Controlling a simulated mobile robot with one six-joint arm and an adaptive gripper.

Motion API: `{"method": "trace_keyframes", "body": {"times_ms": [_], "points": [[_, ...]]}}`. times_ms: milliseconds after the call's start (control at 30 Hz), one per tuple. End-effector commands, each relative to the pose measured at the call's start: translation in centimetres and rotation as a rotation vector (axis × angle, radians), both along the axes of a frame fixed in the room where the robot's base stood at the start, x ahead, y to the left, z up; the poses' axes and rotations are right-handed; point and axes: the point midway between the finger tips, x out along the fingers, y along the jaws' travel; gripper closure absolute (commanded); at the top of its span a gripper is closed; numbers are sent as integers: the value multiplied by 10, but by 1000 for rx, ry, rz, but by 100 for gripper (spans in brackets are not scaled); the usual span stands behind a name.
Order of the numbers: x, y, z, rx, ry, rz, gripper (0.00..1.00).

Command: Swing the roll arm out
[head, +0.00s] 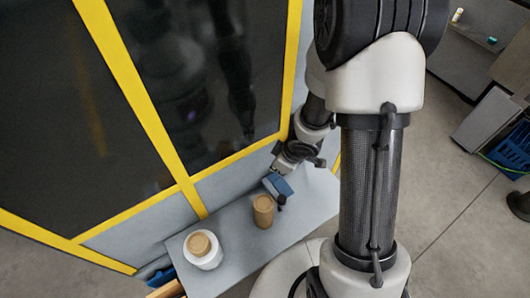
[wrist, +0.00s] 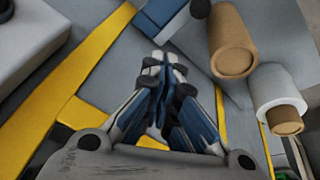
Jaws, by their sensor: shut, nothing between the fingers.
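A blue block-like part (head: 278,185), which may be the roll arm, sits on the grey shelf beside the brown roll. In the wrist view, a blue bar (wrist: 162,14) with a dark round knob (wrist: 200,8) shows at the top edge, partly cut off. My gripper (head: 279,170) is close above or behind the blue part in the head view; I cannot tell whether they touch. In the wrist view my gripper (wrist: 163,60) has its blue fingers together, with nothing between them. The brown roll (head: 263,212) stands upright on the shelf.
A white roll with a brown core (head: 203,256) stands at the shelf's left end. The grey shelf (head: 310,205) has bare room to the right. A yellow-framed dark panel (head: 180,182) rises behind it. A blue crate (head: 515,150) is at far right.

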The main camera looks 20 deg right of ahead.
Motion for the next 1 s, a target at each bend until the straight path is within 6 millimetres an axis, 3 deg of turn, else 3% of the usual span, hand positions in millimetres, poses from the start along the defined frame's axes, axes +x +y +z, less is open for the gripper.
{"method": "trace_keyframes", "body": {"times_ms": [233, 733, 1000], "points": [[-22, 26, -16, 105, 65, 94, 100], [-24, 30, -24, 116, 70, 106, 100], [-16, 41, -70, 117, 72, 106, 100]]}}
